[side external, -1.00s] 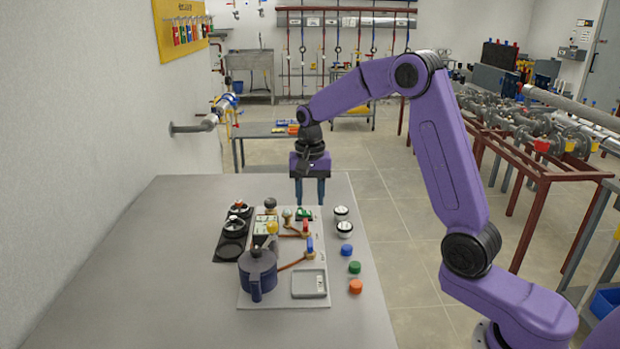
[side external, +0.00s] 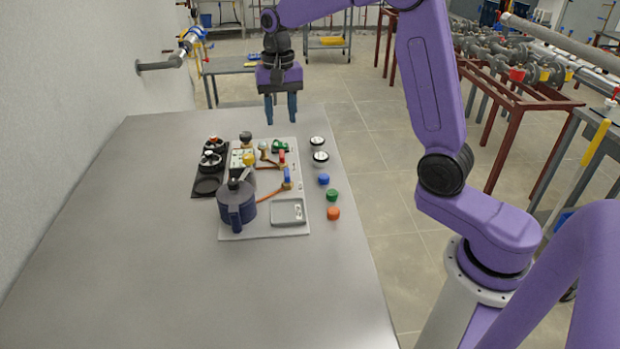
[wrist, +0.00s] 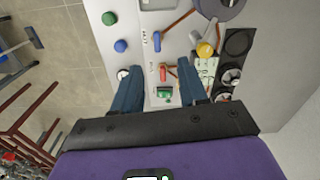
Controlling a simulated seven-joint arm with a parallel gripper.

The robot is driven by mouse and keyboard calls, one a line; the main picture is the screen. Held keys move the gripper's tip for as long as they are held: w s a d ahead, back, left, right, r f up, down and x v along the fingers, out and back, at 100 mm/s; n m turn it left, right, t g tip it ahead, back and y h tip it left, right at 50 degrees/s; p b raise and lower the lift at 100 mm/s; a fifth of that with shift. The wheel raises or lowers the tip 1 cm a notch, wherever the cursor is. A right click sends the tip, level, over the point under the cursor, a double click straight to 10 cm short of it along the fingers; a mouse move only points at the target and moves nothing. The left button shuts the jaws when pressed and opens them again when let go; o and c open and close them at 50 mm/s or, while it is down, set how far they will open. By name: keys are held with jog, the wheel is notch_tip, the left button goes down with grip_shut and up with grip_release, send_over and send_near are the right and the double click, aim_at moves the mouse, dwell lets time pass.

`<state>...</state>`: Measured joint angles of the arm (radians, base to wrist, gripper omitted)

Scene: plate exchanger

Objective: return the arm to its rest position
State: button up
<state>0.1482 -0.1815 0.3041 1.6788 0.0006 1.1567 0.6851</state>
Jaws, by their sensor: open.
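My purple arm holds my gripper (side external: 281,122) upright, fingers pointing down, above the far end of the grey table (side external: 150,280). The two blue fingers are apart with nothing between them. In the wrist view the open fingers of my gripper (wrist: 161,88) frame part of the light board (wrist: 140,60), with a red-handled valve and a small green part seen between them. The fingertips look clear of the board (side external: 235,232) in the side view.
The board carries a dark blue pot-like vessel (side external: 237,203), valves and a grey tray (side external: 288,212). A black holder (side external: 207,186) with round parts stands left. Blue (side external: 323,180), green (side external: 332,195) and orange (side external: 333,213) caps lie right. A wall pipe (side external: 160,65) juts out at left.

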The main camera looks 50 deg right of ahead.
jog(key=s+a+n, duration=0.4)
jog(key=s+n, duration=0.1)
jog(key=s, duration=0.3)
jog(key=s+a+n, duration=0.5)
jog(key=s, duration=0.2)
jog(key=s+d+f+n, duration=0.1)
jog(key=s+f+n, duration=0.1)
jog(key=s+n, duration=0.3)
jog(key=s+d+f+n, duration=0.1)
jog(key=s+n, duration=0.4)
jog(key=s, duration=0.9)
jog(key=shift+d+f, duration=0.4)
jog(key=shift+d, duration=0.1)
jog(key=shift+w, duration=0.15)
